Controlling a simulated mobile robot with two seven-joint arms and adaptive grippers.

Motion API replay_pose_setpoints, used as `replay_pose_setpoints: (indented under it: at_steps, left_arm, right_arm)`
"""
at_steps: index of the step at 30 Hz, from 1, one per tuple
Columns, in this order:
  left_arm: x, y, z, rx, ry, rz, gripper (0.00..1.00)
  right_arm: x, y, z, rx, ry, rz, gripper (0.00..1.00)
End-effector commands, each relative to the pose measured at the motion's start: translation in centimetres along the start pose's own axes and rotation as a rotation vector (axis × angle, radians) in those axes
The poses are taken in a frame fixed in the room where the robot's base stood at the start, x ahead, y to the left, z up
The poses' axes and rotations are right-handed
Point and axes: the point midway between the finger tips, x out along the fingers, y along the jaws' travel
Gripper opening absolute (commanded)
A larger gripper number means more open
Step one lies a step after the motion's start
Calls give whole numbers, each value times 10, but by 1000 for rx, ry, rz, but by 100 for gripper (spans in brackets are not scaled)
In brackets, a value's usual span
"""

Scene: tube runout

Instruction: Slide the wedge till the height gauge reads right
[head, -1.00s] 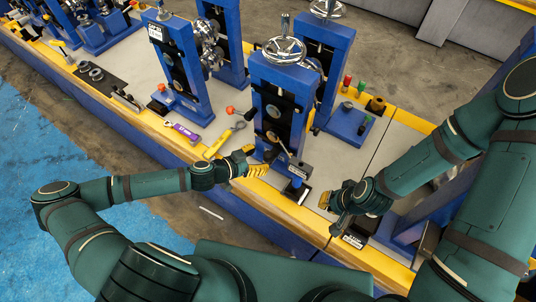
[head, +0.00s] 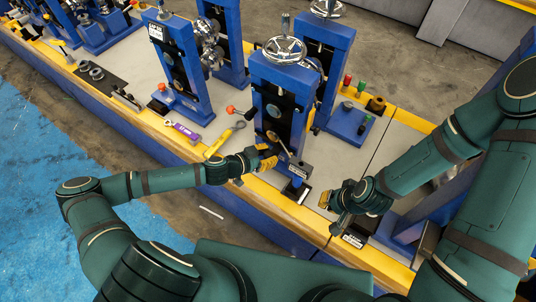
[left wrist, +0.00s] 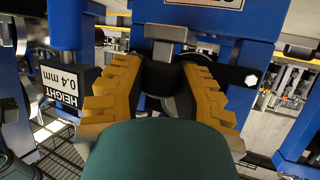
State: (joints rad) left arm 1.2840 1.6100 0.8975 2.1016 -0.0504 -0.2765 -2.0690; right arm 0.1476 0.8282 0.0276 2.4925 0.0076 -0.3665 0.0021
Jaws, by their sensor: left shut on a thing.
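My left gripper (head: 266,160) is at the near foot of the front blue roller stand (head: 272,105). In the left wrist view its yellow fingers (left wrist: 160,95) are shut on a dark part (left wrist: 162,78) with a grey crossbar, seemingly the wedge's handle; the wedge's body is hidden. The height gauge (left wrist: 62,85) reads 0.4 mm upside down, left of the fingers. In the head view the gauge box (head: 298,170) is just right of the left gripper, too small to read. My right gripper (head: 337,196) is over the bench, right of the gauge; its jaw opening is unclear.
A purple tool (head: 183,130) and a yellow spanner (head: 222,138) lie on the bench left of the stand. More blue stands (head: 180,65) rise behind. Bare bench top (head: 345,155) shows right of the gauge.

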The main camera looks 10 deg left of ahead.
Motion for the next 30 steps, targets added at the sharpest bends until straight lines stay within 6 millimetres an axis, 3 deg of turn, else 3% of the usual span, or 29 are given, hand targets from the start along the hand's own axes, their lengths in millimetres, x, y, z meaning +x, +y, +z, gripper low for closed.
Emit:
replay_pose_setpoints:
  at_steps: [5, 12, 21, 22, 24, 30]
  left_arm:
    - [-4, 2, 3, 1, -1, 0, 0]
    - [-26, 12, 13, 1, -3, 1, 0]
    - [-27, 13, 12, -2, -1, 2, 0]
    - [-27, 13, 12, -2, -1, 2, 43]
    - [-27, 13, 12, -1, -1, 2, 62]
    - [-27, 13, 12, -1, 0, 1, 62]
  right_arm:
    - [2, 0, 0, 0, 0, 0, 0]
    - [8, 3, 1, 0, 0, 1, 0]
    - [8, 2, 1, 0, 0, 2, 0]
    - [8, 2, 1, 0, 0, 2, 0]
    - [8, 2, 1, 0, 0, 2, 0]
    - [8, 2, 1, 0, 0, 1, 0]
